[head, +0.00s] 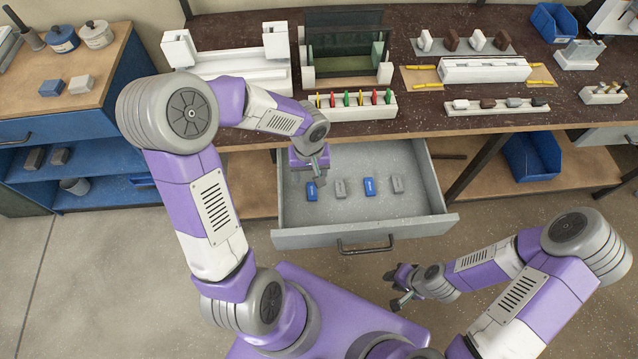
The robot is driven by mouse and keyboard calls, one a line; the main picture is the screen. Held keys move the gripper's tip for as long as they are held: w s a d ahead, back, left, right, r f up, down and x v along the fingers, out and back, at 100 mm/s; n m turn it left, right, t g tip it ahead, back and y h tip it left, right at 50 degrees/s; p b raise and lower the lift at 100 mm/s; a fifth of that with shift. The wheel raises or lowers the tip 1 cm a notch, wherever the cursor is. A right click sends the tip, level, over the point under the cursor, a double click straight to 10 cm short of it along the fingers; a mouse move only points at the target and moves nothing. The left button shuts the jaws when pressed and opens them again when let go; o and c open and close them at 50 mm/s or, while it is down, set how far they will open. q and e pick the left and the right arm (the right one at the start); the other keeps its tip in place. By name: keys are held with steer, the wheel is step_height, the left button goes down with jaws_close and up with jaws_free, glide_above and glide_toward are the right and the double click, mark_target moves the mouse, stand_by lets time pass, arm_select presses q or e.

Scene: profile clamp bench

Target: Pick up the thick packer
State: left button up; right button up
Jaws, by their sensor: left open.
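Several small packers lie in a row in the open grey drawer (420,203): a blue one (312,191), a grey one (340,188), another blue one (370,186) and another grey one (397,184). I cannot tell from this view which is the thick packer. My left gripper (315,178) is open and points down over the drawer's left part, close to the left blue packer. It holds nothing that I can see. My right gripper (397,292) is in front of the drawer, away from the packers; its jaws are too small to read.
The workbench (420,123) above the drawer carries a rack of coloured tools (352,105), a white clamp fixture (485,69) and a small block tray (497,106). A blue cabinet (60,130) stands at left. A blue bin (532,157) sits on the shelf at right.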

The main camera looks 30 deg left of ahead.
mark_target(312, 190)
arm_select(q)
steer(key=f+b, duration=0.1)
steer(key=w+f+b, duration=0.1)
steer(key=f, duration=0.1)
steer(key=shift+w+f, duration=0.15)
steer(key=shift+f, duration=0.05)
steer(key=f+b, duration=0.3)
steer(key=f, duration=0.4)
steer(key=shift+a+f, duration=0.15)
steer(key=shift+a, duration=0.05)
arm_select(e)
step_height(312, 190, down, 6)
steer(key=w, duration=0.1)
steer(key=shift+w, duration=0.15)
arm_select(q)
steer(key=shift+c, duration=0.2)
jaws_close()
